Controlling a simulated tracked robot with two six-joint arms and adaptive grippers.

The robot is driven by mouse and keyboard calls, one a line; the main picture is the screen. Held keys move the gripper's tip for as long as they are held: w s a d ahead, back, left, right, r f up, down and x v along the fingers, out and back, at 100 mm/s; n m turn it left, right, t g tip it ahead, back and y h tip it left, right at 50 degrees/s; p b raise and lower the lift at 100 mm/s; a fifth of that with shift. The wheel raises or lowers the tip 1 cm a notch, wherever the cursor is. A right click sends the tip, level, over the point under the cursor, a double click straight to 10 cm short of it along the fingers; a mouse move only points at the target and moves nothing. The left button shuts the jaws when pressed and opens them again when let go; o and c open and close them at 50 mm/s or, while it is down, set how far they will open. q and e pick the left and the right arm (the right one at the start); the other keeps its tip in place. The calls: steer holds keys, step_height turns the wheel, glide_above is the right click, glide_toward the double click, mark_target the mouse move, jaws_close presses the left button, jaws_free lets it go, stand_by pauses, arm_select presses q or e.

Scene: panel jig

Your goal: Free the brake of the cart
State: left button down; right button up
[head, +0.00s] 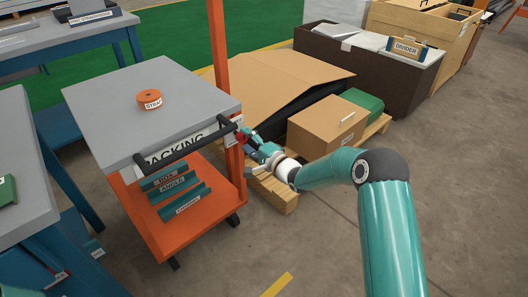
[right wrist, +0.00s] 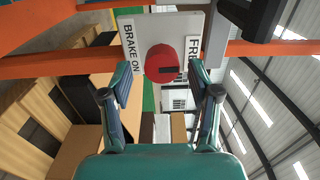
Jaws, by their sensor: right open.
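The cart has a grey top (head: 150,105), an orange frame (head: 178,232) and a black handle (head: 185,142). Its brake is a round red knob (right wrist: 165,63) on a pale plate (right wrist: 188,24) in the right wrist view. The plate reads "BRAKE ON" at left and "FRE…" at right, the rest hidden by a finger. A dark mark lies on the knob's lower right. My right gripper (right wrist: 161,80) is open, its fingers either side of the knob; contact cannot be told. In the head view the right gripper (head: 252,146) is at the cart's right post. My left gripper is not visible.
A pallet (head: 272,190) with a cardboard box (head: 328,125) stands close to the right. Benches stand left. The floor in front is clear.

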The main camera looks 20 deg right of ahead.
steer(key=v, duration=0.9)
steer(key=shift+s, duration=0.15)
steer(key=shift+d, duration=0.1)
steer(key=s+a+f+g, duration=0.3)
steer(key=s+a+f, duration=0.25)
steer(key=f, duration=0.25)
steer(key=s+a+f+g, duration=0.35)
steer(key=a+f, duration=0.25)
steer(key=f, duration=0.2)
steer(key=s+a+f+n+g+h, duration=0.1)
steer(key=s+f+n+g, duration=0.45)
steer(key=s, duration=0.75)
steer(key=s+a+f+n+g+h, duration=0.1)
steer(key=s+f+n+g, duration=0.4)
steer(key=s, duration=0.7)
step_height(320, 180, up, 26)
steer(key=n+p, duration=0.1)
steer(key=p, duration=2.6)
steer(key=shift+s+n+t, duration=0.15)
steer(key=shift+n+t, duration=0.15)
steer(key=shift+n, duration=0.05)
